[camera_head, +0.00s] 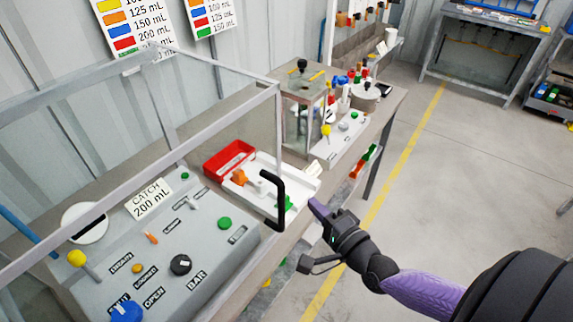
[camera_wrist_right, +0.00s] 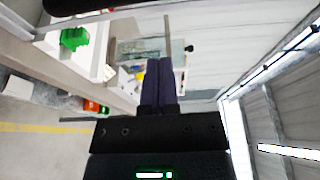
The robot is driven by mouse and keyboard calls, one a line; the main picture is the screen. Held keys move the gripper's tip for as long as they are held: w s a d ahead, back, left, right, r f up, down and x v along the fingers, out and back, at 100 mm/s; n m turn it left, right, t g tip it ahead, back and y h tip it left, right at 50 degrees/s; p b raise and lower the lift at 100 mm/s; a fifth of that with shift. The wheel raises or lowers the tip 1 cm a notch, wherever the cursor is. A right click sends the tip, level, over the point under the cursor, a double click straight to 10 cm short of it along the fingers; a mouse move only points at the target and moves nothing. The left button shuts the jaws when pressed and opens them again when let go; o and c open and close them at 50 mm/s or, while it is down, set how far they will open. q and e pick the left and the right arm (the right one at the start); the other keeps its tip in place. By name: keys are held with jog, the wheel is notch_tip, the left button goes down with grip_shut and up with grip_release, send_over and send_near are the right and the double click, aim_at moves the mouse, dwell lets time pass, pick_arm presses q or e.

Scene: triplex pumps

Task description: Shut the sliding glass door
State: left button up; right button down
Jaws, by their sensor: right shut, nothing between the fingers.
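The sliding glass door is a clear pane with a pale metal frame (camera_head: 175,152) in front of a grey control panel (camera_head: 160,250) in the head view. Its black bar handle (camera_head: 281,200) stands near the pane's right end. I cannot tell how far the door is open. My right gripper (camera_head: 317,207) is to the right of the handle, apart from it, with its purple fingers together and empty. The shut fingers also show in the right wrist view (camera_wrist_right: 158,85). The handle is not clearly seen there. My left gripper is not in view.
A white tray (camera_head: 310,183) and a red bin (camera_head: 229,158) with small coloured parts lie behind the handle. A second pump station (camera_head: 340,130) stands farther along the bench. The floor (camera_head: 450,190) right of the bench is clear, with a yellow line.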

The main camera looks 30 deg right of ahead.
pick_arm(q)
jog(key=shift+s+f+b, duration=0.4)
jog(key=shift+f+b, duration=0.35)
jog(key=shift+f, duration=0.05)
pick_arm(e)
jog(key=w, duration=0.9)
jog(key=shift+w+a+f, duration=0.15)
jog(key=shift+w+a, duration=0.1)
jog(key=shift+w, duration=0.05)
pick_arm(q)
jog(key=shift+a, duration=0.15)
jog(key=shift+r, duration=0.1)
pick_arm(e)
jog(key=shift+a, duration=0.1)
